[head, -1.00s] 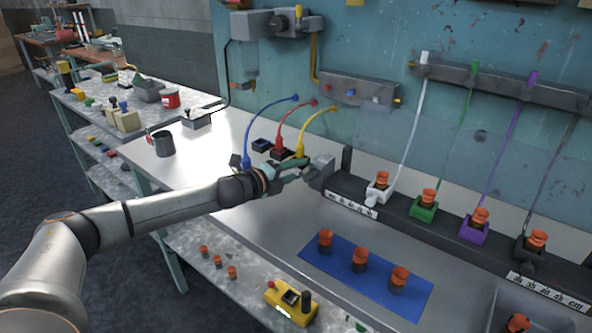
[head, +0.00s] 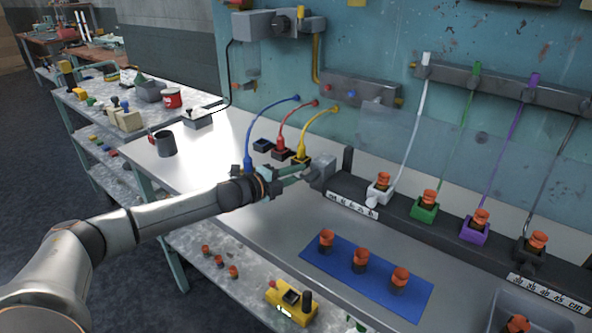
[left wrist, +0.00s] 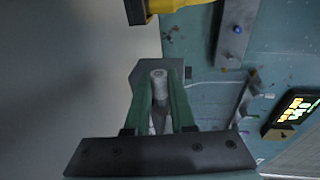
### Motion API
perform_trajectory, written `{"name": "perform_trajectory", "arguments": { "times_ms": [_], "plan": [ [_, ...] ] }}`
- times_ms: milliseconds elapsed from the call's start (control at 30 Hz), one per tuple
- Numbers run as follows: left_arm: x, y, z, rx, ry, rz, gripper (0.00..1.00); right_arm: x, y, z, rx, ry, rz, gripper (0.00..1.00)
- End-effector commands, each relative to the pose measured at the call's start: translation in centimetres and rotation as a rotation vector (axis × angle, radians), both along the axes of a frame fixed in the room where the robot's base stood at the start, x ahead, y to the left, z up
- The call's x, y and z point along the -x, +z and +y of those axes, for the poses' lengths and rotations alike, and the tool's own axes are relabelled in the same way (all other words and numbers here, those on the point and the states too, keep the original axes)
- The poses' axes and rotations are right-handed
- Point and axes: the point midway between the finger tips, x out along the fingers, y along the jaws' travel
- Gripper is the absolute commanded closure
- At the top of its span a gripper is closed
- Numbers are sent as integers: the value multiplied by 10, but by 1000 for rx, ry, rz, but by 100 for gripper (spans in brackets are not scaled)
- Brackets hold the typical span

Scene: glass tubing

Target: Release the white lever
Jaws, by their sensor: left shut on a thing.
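My left gripper (head: 302,174) is at the grey block on the left end of the long dark rail (head: 400,208). In the left wrist view its two green fingers (left wrist: 160,101) stand on either side of a pale, whitish upright cylinder, which I take for the white lever (left wrist: 158,78), and they are shut on it. The grey block (left wrist: 146,72) is behind it. In the head view the fingers largely hide the lever. My right gripper is not in view.
White (head: 380,190), green (head: 424,208) and purple (head: 474,229) holders with orange-topped pieces sit along the rail. A blue mat (head: 334,281) lies in front. Blue, red and yellow (head: 302,148) cables stand behind my gripper.

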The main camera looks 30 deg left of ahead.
Motion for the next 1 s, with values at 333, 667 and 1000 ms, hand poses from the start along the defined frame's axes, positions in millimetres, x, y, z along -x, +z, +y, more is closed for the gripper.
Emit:
{"name": "perform_trajectory", "arguments": {
  "times_ms": [333, 667, 1000],
  "plan": [
    [0, -1, 0, 34, 1, 2, 74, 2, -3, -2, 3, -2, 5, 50],
    [0, -1, 0, 31, 0, 2, 48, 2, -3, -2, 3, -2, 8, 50],
    [10, -1, 3, 31, 0, 4, 48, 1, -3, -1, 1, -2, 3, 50]
  ]
}}
